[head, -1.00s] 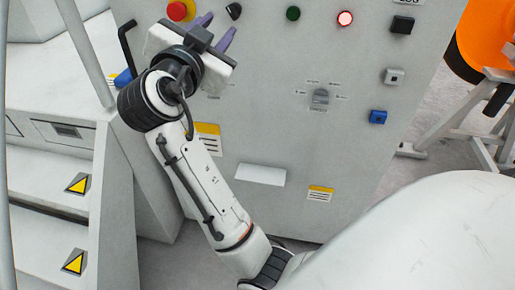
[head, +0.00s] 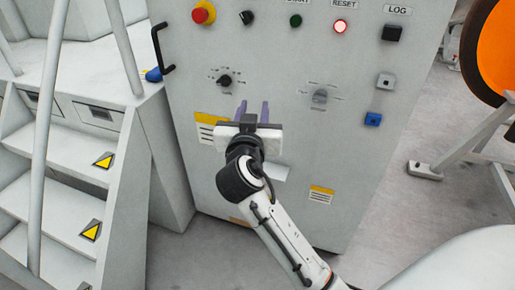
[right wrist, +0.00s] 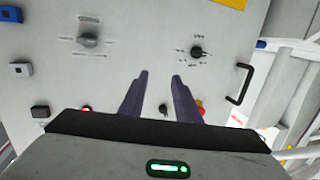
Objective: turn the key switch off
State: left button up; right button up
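A grey control cabinet front (head: 350,145) carries the controls. A small black switch (head: 247,17) sits at the top between the red emergency button and the green button; it looks like the key switch, but its setting is too small to read. It also shows in the right wrist view (right wrist: 163,108), low between my fingers. My right gripper (head: 253,108) is open and empty, with its purple fingers pointing up, well below that switch. In the right wrist view the fingers (right wrist: 160,75) are apart with only the panel behind. My left gripper is not in view.
Nearby are the emergency button (head: 204,13), green button (head: 295,20), lit red button (head: 340,27), black rotary knob (head: 225,81) and grey selector (head: 319,97). A black handle (head: 158,48) juts out at left, beside steps (head: 60,180). An orange wheel stands at right.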

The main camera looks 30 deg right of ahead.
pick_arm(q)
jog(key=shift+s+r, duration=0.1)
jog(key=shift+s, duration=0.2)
pick_arm(e)
notch_tip(320, 180, down, 7)
jog(key=s+a+n+y, duration=0.2)
jog(key=shift+f+n+y, duration=0.2)
jog(key=shift+n+y, duration=0.2)
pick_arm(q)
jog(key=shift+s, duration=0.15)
